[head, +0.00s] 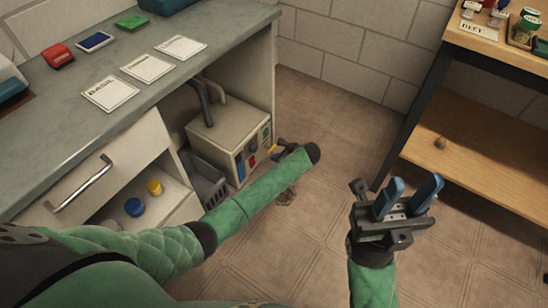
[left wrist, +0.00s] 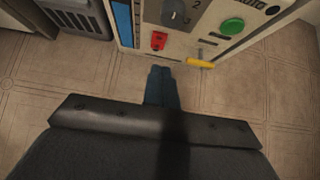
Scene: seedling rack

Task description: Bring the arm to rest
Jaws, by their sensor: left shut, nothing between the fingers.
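My left arm reaches in from the left in the head view, over the floor in front of the open cabinet. Its gripper is mostly hidden behind the end of the arm there. In the left wrist view my left gripper (left wrist: 162,70) has its two blue fingers together with nothing between them. The fingertips point toward the front of a control box (left wrist: 205,25), close to its lower edge; I cannot tell whether they touch it. My right gripper (head: 409,190) is raised at the lower right of the head view, its blue fingers apart and empty.
The control box (head: 222,130) has a red switch (left wrist: 159,41), a green button (left wrist: 232,26) and a yellow lever (left wrist: 200,63). A grey basket (head: 207,186) stands beside it. A wooden shelf table (head: 480,150) stands right.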

